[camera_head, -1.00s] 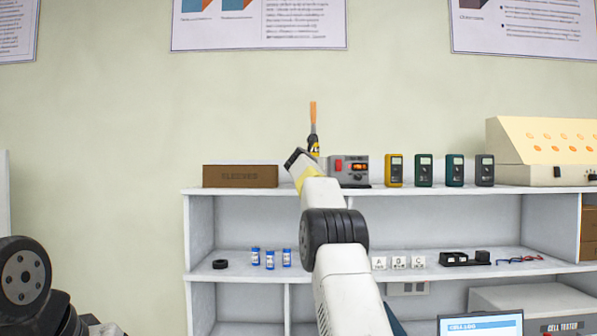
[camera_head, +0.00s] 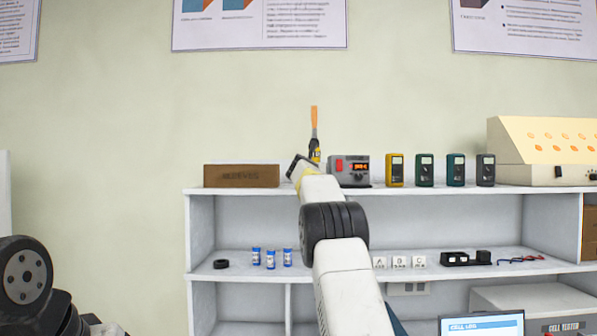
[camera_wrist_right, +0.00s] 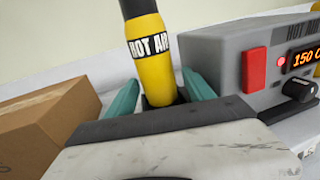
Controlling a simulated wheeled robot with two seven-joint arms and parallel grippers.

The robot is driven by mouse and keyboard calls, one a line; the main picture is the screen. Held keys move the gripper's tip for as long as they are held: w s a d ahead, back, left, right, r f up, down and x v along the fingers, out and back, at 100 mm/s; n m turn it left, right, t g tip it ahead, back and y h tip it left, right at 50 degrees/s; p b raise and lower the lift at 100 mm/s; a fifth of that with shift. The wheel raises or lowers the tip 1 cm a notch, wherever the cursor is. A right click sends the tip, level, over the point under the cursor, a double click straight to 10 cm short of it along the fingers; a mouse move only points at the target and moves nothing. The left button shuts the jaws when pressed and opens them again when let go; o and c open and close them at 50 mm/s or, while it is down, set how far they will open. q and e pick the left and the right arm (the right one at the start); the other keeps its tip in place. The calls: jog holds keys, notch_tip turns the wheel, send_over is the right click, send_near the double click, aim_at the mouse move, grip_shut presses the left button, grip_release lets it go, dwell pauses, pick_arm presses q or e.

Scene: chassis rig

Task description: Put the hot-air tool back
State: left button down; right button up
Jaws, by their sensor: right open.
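The hot-air tool stands upright above the top shelf in the head view, with an orange nozzle (camera_head: 314,122) and a yellow-and-black handle. The right wrist view shows its yellow handle (camera_wrist_right: 154,62) with a "HOT AIR" label. My right gripper (camera_wrist_right: 160,94) is open, with one teal finger on each side of the handle's lower part. The handle's bottom end is hidden behind the gripper body, with something dark around it. The grey hot-air station (camera_head: 349,171) with a red switch and lit display stands just to the right. My left gripper is out of view.
A brown sleeves box (camera_head: 241,176) stands left of the tool on the shelf unit (camera_head: 450,201). Several meters (camera_head: 424,170) and a cream sloped cabinet (camera_head: 545,150) stand to the right.

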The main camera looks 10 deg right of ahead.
jog(key=v, duration=0.3)
jog(key=a+v, duration=0.1)
jog(key=v, duration=0.2)
jog(key=shift+f, duration=0.1)
jog(key=shift+s+a, duration=0.25)
jog(key=shift+s, duration=0.45)
